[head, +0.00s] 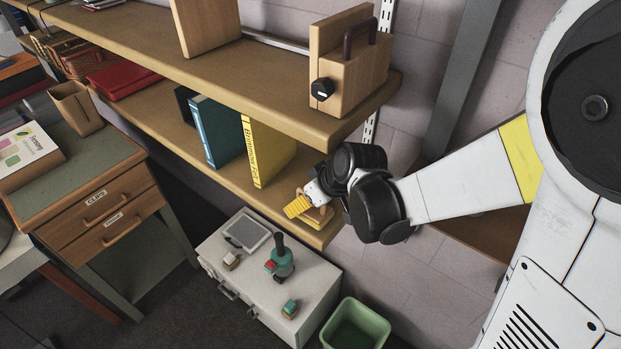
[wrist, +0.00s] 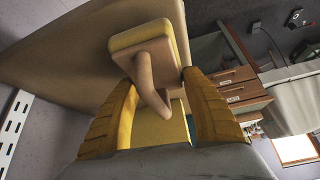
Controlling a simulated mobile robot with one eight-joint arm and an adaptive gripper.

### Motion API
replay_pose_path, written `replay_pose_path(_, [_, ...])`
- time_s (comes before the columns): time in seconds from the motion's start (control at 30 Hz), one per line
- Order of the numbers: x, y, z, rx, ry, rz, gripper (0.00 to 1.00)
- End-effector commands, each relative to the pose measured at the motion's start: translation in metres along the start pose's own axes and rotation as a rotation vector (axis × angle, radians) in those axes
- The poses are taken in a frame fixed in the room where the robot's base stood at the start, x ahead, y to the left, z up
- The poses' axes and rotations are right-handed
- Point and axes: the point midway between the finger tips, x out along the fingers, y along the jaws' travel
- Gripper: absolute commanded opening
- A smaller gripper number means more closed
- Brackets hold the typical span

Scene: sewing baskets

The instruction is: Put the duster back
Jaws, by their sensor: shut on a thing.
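The duster is a pale wooden block with a yellow pad and a wooden handle. It shows in the wrist view (wrist: 145,42), and partly behind my gripper in the head view (head: 318,222). My gripper (wrist: 157,85) has its two yellow fingers on either side of the handle and is shut on it. In the head view my gripper (head: 298,206) is at the right end of the lower shelf (head: 262,196). I cannot tell whether the duster touches the shelf.
A yellow book (head: 262,150) and a teal book (head: 217,132) stand left of my gripper. The upper shelf (head: 235,72) overhangs, with a wooden box (head: 352,75) at its end. Below are a white cabinet (head: 310,290) with small items and a green bin (head: 355,325).

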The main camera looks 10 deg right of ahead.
Motion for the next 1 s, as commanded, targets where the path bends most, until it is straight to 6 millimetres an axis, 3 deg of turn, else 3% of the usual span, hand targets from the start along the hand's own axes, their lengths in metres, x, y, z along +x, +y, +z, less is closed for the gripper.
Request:
replay_pose_path(0.33, [0.004, 0.043, -0.004, 0.002, 0.000, 0.001, 0.24])
replay_pose_path(0.73, [0.011, 0.040, 0.001, 0.000, 0.000, 0.000, 0.24])
replay_pose_path(0.77, [0.011, 0.040, 0.000, 0.000, 0.000, 0.000, 0.63])
replay_pose_path(0.8, [0.010, 0.040, 0.000, 0.000, 0.000, 0.000, 0.75])
replay_pose_path(1.0, [0.010, 0.040, 0.000, 0.000, 0.000, 0.000, 0.78])
